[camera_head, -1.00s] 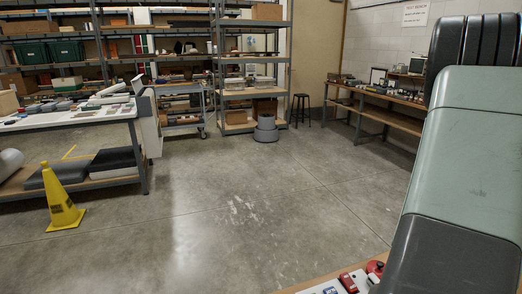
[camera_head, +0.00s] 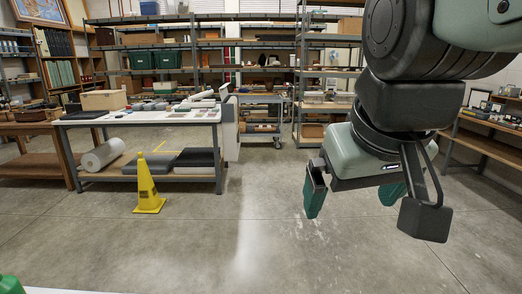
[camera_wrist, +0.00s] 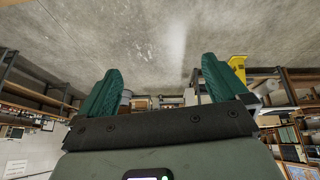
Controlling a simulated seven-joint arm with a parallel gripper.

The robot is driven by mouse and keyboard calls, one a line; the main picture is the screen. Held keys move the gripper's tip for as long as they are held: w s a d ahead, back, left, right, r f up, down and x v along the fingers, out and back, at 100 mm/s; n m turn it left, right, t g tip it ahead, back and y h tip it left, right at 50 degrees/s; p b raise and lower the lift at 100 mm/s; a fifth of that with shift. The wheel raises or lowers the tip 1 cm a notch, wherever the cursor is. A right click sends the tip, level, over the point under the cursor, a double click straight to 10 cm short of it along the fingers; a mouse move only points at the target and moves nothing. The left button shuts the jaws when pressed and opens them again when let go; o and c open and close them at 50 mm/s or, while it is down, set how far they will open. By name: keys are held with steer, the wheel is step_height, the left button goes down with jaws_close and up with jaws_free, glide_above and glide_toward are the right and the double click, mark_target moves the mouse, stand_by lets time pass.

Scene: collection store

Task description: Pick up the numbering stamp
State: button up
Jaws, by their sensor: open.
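I cannot make out a numbering stamp in either view. My gripper (camera_head: 350,197) is at the right of the head view, in the air over the concrete floor. Its two green fingers are spread apart with nothing between them. In the wrist view my gripper (camera_wrist: 161,88) also shows open and empty, with the floor and distant shelves beyond it. The white-topped table (camera_head: 140,115) at the left carries several small items, too small to identify. A bright green thing (camera_head: 10,285) shows at the bottom left corner, mostly cut off.
A yellow caution cone (camera_head: 148,188) stands on the floor before the table. Shelving (camera_head: 200,43) lines the back, with a cart (camera_head: 262,98) before it. A wooden bench (camera_head: 478,140) is at the right. The middle floor is clear. A pale surface edge (camera_head: 60,291) shows at bottom left.

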steer(key=shift+m, duration=0.3)
steer(key=s+f, duration=0.2)
steer(key=s, duration=0.1)
steer(key=s+a+f, duration=0.1)
steer(key=s, duration=0.1)
steer(key=shift+f, duration=0.2)
steer(key=shift+c, duration=1.1)
steer(key=shift+s+f, duration=0.1)
steer(key=c, duration=0.4)
steer(key=shift+o, duration=0.2)
